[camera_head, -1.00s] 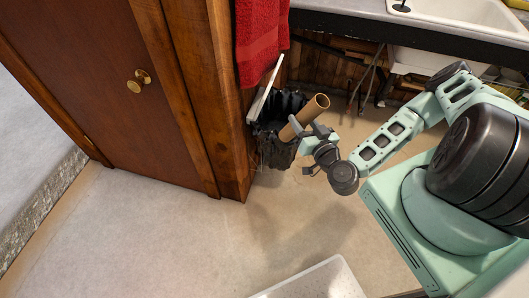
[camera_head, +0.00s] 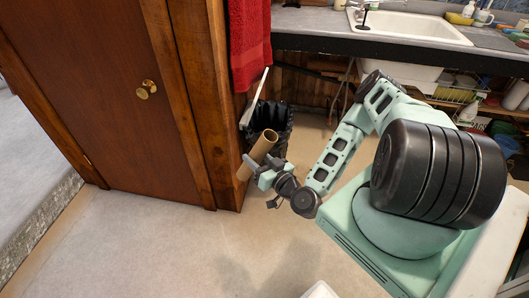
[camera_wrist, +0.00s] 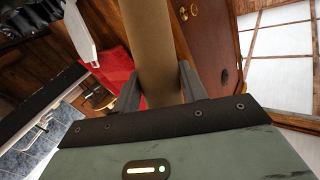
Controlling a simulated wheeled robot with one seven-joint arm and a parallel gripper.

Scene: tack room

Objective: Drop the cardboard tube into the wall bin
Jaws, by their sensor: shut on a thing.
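The brown cardboard tube (camera_head: 258,153) is held tilted, its open upper end toward the upper right. My gripper (camera_head: 256,172) is shut around its lower part. In the wrist view the tube (camera_wrist: 152,45) runs up between the two fingers of my gripper (camera_wrist: 158,90). The wall bin (camera_head: 277,117), with a black bag-like lining and a white lid-like panel (camera_head: 257,97), is behind the tube beside the wooden post. The tube covers part of the bin in the head view. The lining also shows at the top left of the wrist view (camera_wrist: 30,20).
A red towel (camera_head: 250,45) hangs above the bin. A wooden door (camera_head: 95,90) and post stand to the left. A counter with a white sink (camera_head: 410,24) is at the back right.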

